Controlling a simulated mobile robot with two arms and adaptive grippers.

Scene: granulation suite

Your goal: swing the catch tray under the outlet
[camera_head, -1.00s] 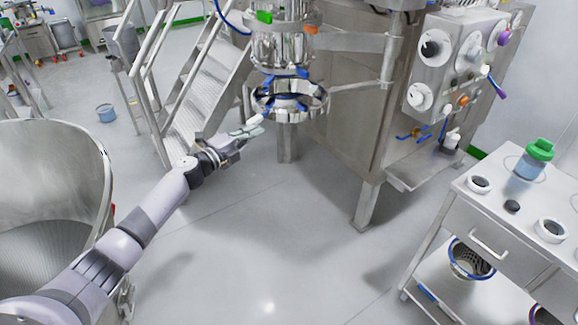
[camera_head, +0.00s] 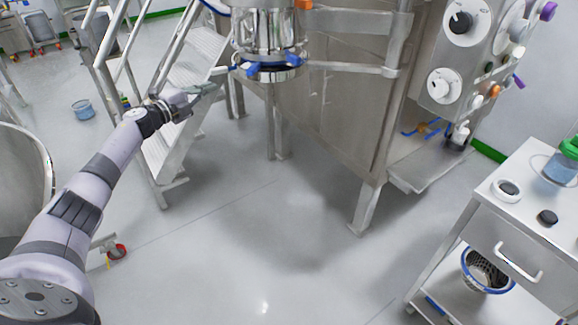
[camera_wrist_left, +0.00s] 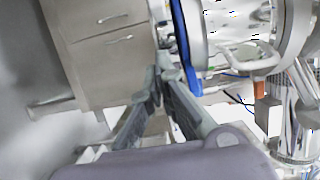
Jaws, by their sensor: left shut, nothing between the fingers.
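The catch tray (camera_head: 284,75) is a round steel ring with blue showing in it, just beneath the steel outlet (camera_head: 266,32). The head view does not show any gap between them clearly. A steel swing arm (camera_head: 345,67) joins the tray from the right, and a pale handle (camera_head: 219,71) sticks out at its left. My left gripper (camera_head: 212,87) is shut and empty, left of and slightly below the tray in the picture, apparently apart from the handle. In the left wrist view the shut fingers (camera_wrist_left: 155,85) lie beside a blue-rimmed steel round part. My right gripper is out of view.
Steel stairs (camera_head: 190,110) stand behind my left arm. The machine body (camera_head: 345,115) and control panel (camera_head: 465,55) are to the right. A steel cart (camera_head: 505,235) stands front right, and a large bowl (camera_head: 22,190) at left. The middle floor is clear.

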